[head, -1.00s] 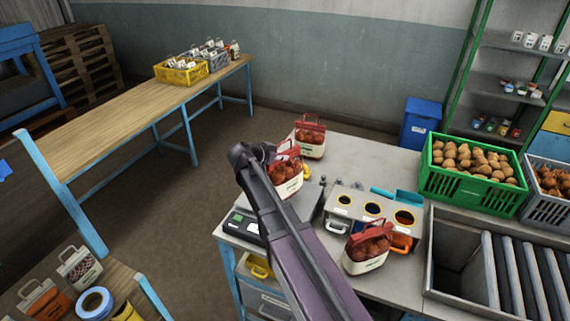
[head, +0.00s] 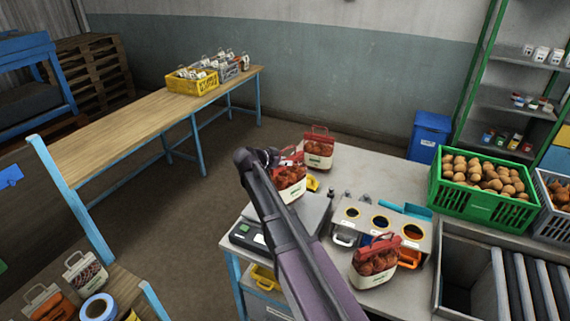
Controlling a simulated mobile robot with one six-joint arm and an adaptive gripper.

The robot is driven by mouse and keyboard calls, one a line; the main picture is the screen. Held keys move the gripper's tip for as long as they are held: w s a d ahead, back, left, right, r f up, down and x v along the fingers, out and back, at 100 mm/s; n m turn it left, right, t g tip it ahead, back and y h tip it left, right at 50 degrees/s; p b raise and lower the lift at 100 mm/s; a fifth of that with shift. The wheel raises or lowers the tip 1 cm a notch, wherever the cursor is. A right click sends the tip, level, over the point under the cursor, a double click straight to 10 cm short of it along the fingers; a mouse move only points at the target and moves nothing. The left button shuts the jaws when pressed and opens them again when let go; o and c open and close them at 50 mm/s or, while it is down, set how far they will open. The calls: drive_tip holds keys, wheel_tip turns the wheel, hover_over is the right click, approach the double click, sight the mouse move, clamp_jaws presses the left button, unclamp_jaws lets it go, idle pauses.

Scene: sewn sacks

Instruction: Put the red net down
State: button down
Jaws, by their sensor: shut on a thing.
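A red net (head: 290,182) of reddish-brown produce, with a white label band and a red top, hangs at the end of my arm. My gripper (head: 284,161) is shut on its top; the fingertips are mostly hidden by the arm and the net. The net is upright at the scale (head: 303,213); I cannot tell whether it touches the plate. A second red net (head: 318,150) stands behind it on the grey table (head: 375,170). A third red net (head: 374,265) stands at the front, beside the block with three round holes (head: 379,224).
A green crate of round brown produce (head: 483,204) stands at the right, next to a grey crate (head: 555,205) and a roller conveyor (head: 510,270). A wooden table (head: 140,130) with a yellow crate (head: 192,84) is at the back left. Bare grey tabletop lies behind the block.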

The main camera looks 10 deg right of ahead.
sight(285, 168)
drive_tip(key=shift+f+b, duration=1.6)
drive_tip(key=shift+f, duration=0.25)
drive_tip(key=c, duration=0.5)
unclamp_jaws()
drive_tip(key=shift+s, duration=0.1)
drive_tip(key=shift+s+a+r+p, duration=0.2)
drive_tip(key=shift+a+r+p, duration=0.15)
drive_tip(key=shift+r, duration=0.1)
drive_tip(key=shift+p+v, duration=2.55)
drive_tip(key=shift+v, duration=2.95)
drive_tip(key=shift+s+f, duration=0.1)
drive_tip(key=shift+f, duration=0.05)
